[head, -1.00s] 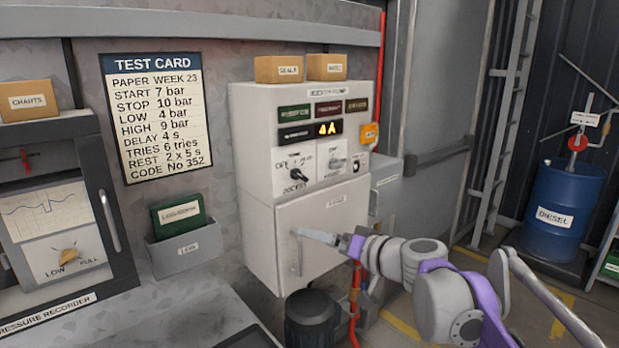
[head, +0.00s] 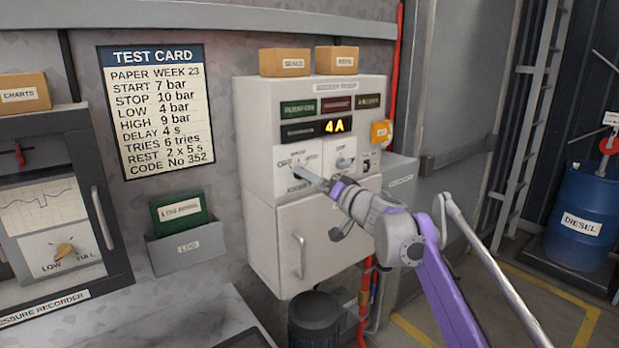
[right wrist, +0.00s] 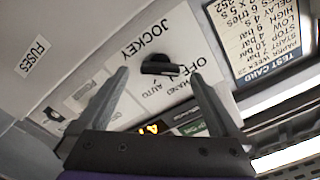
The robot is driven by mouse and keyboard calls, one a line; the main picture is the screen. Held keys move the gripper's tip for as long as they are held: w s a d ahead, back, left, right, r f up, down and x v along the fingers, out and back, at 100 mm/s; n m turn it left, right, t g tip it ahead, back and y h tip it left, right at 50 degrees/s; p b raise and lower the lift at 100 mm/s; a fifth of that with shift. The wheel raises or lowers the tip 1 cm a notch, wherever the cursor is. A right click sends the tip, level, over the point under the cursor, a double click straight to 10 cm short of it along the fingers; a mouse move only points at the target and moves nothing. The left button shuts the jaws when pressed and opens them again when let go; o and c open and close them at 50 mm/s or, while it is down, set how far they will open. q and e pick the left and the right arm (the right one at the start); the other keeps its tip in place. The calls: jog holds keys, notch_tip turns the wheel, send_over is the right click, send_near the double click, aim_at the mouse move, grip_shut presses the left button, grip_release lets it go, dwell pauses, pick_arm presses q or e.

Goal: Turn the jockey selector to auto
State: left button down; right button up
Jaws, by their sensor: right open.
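The jockey selector (right wrist: 160,65) is a black knob on a white panel marked JOCKEY, with OFF, AUTO and HAND labels. The right wrist view shows it upside down. Its bar lies nearly level there, a pale mark at its right end near OFF. My right gripper (right wrist: 161,75) is open, with one finger on each side of the knob; I cannot tell whether either touches it. In the head view my right gripper (head: 304,176) is at the jockey panel and largely hides the knob. My left gripper is not in view.
The lower door has a handle (head: 300,256). A test card (head: 157,112) hangs at left. A green book (head: 181,212) sits in a wall holder.

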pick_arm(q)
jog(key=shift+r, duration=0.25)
pick_arm(e)
jog(key=shift+x, duration=1.1)
jog(key=c, duration=1.4)
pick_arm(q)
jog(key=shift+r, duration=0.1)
